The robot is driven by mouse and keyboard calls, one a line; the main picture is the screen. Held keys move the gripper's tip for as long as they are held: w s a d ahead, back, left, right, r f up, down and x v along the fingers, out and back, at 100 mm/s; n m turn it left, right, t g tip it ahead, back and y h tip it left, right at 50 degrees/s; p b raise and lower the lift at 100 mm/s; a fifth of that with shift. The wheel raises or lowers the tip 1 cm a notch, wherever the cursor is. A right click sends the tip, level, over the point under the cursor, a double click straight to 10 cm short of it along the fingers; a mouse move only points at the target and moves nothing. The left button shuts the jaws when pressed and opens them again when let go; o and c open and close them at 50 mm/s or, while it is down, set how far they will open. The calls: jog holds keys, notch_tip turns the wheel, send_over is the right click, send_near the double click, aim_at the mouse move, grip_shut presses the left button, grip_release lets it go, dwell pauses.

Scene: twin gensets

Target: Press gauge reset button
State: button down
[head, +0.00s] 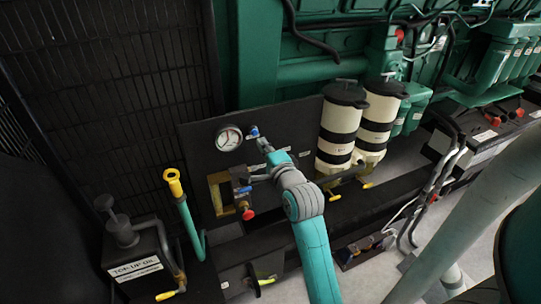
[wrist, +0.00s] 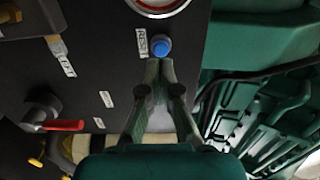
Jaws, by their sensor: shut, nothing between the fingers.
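The blue reset button (wrist: 162,48) sits on a dark panel beside a white "RESET" label (wrist: 142,42). In the head view the button (head: 254,131) shows just right of the round white gauge (head: 229,138). The gauge's lower rim (wrist: 158,8) shows at the top of the wrist view. My gripper (wrist: 159,66) is shut and empty, with its fingertips just below the button in the wrist picture. I cannot tell whether they touch it. In the head view my gripper (head: 264,145) is close to the button, partly hidden by my wrist.
A red-handled valve (wrist: 58,125) and a "LIFT" label (wrist: 68,66) are on the same panel. Two cream filter canisters (head: 343,125) stand to the right. A yellow-topped handle (head: 174,184) and a top-up oil can (head: 138,253) stand at the lower left.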

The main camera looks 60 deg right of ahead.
aim_at(255, 134)
jog(key=shift+x, duration=1.8)
jog(key=shift+d, duration=0.1)
